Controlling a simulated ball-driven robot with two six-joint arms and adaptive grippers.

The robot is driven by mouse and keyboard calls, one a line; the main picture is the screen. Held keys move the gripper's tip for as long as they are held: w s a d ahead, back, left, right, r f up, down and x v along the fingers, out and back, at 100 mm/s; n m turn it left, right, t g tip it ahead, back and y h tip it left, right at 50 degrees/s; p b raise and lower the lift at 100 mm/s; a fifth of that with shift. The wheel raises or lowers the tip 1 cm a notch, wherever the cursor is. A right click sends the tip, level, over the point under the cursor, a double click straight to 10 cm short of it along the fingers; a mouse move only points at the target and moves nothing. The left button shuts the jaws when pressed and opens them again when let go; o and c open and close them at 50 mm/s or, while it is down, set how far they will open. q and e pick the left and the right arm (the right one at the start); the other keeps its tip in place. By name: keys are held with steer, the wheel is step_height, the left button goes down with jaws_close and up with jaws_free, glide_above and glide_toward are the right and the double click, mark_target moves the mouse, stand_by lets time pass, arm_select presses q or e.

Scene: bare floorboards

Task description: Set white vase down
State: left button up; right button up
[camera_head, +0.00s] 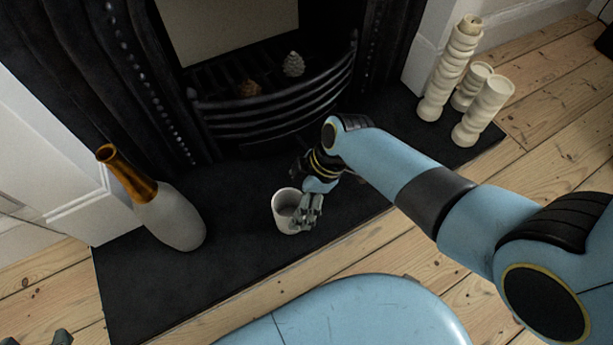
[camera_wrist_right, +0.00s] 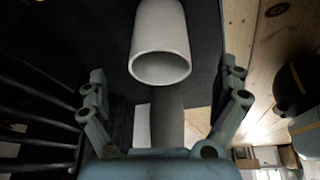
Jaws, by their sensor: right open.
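The white vase (camera_head: 281,217) is a pale, open-mouthed cylinder standing upright on the dark hearth slab, left of my right gripper. My right gripper (camera_head: 309,211) is at the vase's right side and rim, and its fingers hide part of it. In the right wrist view the vase (camera_wrist_right: 160,35) is at the top centre with its mouth towards the camera. The fingers of the right gripper (camera_wrist_right: 164,75) are spread wide on either side, with a gap to the vase. Only grey tips of my left gripper (camera_head: 60,338) show at the bottom left edge.
A grey bottle-shaped vase with an amber neck (camera_head: 172,218) stands at the slab's left. Several cream pillar-like pieces (camera_head: 484,110) stand at its right end. The fireplace grate (camera_head: 280,107) is behind, holding pine cones (camera_head: 293,64). The dark hearth slab (camera_head: 150,290) is clear at front left.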

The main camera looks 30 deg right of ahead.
steer(key=shift+p+v, duration=0.55)
steer(key=shift+v, duration=0.7)
steer(key=shift+d+r+p, duration=0.15)
steer(key=shift+r+p, duration=0.25)
steer(key=shift+r, duration=0.25)
arm_select(q)
steer(key=g, duration=0.2)
steer(key=r+g, duration=0.1)
steer(key=shift+s+a+g, duration=0.15)
steer(key=shift+a+g, duration=0.15)
steer(key=shift+g, duration=0.1)
arm_select(e)
steer(key=shift+s+d+r, duration=0.1)
steer(key=shift+d+r, duration=0.05)
steer(key=shift+r, duration=0.15)
steer(key=shift+s, duration=0.15)
steer(key=s+d+r+m+t+h, duration=0.3)
steer(key=s+d+r+m, duration=0.35)
steer(key=s, duration=0.25)
steer(key=s+d+r+m+t, duration=0.1)
steer(key=s+r+m, duration=0.1)
steer(key=r, duration=0.4)
steer(key=s+d+r+m+t+h, duration=0.1)
steer(key=s+d+r+m+t, duration=0.1)
steer(key=r, duration=0.4)
steer(key=shift+s+d+m, duration=0.15)
steer(key=shift+s+m, duration=0.3)
steer(key=shift+m, duration=0.7)
